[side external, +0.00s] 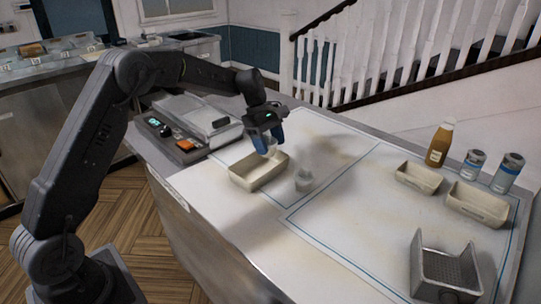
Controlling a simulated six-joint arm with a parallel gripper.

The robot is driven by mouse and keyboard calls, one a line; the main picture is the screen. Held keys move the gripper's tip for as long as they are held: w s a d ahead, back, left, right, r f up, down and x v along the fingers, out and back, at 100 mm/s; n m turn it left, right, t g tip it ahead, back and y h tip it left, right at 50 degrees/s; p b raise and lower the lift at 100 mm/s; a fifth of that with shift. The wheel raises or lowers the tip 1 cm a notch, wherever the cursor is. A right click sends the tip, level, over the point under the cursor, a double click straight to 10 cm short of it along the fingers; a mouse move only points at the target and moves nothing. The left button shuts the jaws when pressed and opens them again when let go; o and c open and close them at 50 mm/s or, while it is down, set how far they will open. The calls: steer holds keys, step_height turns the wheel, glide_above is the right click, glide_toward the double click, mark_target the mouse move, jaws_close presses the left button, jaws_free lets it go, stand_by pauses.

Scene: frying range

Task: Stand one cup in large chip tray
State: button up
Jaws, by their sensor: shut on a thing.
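My gripper (267,143), with blue fingers, points down over a cream open-topped tray (254,183) near the middle of the counter. It is shut on a small white cup (268,153), partly hidden by the fingers. The cup is at the tray's opening, toward its far side; I cannot tell whether it touches the tray floor.
Two more cream trays, a smaller one (419,179) and a larger one (477,205), sit at the right. Behind them stand a brown sauce bottle (439,144) and two shakers (507,173). A metal scoop-like holder (446,270) is front right. A scale-like device (180,137) is left. The middle counter is clear.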

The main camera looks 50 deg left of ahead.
mark_target(270, 156)
steer(key=shift+d+f, duration=0.15)
steer(key=shift+f, duration=2)
steer(key=shift+f, duration=0.35)
steer(key=o, duration=0.9)
steer(key=shift+r, duration=0.1)
steer(key=shift+r, duration=0.1)
